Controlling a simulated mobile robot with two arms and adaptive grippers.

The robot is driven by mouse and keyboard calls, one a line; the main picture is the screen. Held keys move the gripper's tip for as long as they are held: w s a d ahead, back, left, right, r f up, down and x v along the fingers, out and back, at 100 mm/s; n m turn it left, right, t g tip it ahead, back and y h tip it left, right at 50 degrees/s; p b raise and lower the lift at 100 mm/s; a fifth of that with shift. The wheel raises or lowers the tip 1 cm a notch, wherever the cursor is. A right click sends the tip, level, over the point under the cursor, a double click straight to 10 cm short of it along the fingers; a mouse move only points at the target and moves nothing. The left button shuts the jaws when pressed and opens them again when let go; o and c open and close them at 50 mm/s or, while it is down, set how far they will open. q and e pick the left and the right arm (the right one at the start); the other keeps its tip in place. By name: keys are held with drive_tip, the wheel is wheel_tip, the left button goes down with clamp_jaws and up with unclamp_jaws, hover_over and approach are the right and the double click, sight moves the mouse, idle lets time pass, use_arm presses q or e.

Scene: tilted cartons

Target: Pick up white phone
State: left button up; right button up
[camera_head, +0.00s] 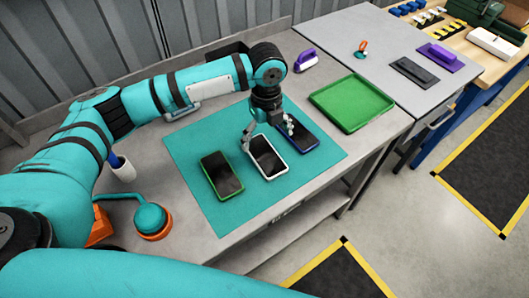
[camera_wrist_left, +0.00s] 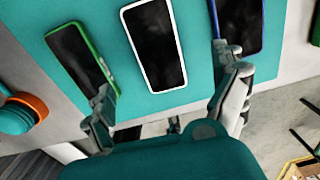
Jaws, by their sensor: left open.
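The white phone (camera_head: 267,157) lies screen up on the teal mat (camera_head: 220,215), between a green phone (camera_head: 222,175) on its left and a blue phone (camera_head: 300,134) on its right. In the left wrist view the white phone (camera_wrist_left: 154,45) lies ahead of the fingers and between their lines. My left gripper (camera_head: 268,135) is open and empty, above the far end of the white phone. In the left wrist view my left gripper (camera_wrist_left: 165,100) has its fingertips spread wider than the white phone. My right gripper is not in view.
A green tray (camera_head: 352,103) is right of the mat. A purple-handled tool (camera_head: 305,61) is behind it. A teal-and-orange round object (camera_head: 152,220) and a white cup (camera_head: 122,170) are at the left. The mat's front part is clear.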

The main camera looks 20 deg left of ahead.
sight(265, 156)
use_arm(q)
drive_tip(key=shift+f, duration=0.7)
drive_tip(key=shift+a+f, duration=0.1)
drive_tip(key=shift+f, duration=0.5)
drive_tip(key=shift+f+p, duration=0.25)
drive_tip(key=shift+p, duration=0.15)
wheel_tip(265, 156, down, 4)
drive_tip(key=shift+s+r+p, duration=0.15)
drive_tip(key=shift+p, duration=0.5)
drive_tip(key=shift+f, duration=0.5)
drive_tip(key=shift+c, duration=1.1)
drive_tip(key=c, duration=1.1)
drive_tip(key=shift+c, duration=0.6)
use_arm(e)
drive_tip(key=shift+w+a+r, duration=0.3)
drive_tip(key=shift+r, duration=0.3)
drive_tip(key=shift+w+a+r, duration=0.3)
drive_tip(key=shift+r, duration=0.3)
use_arm(q)
drive_tip(key=shift+r, duration=0.15)
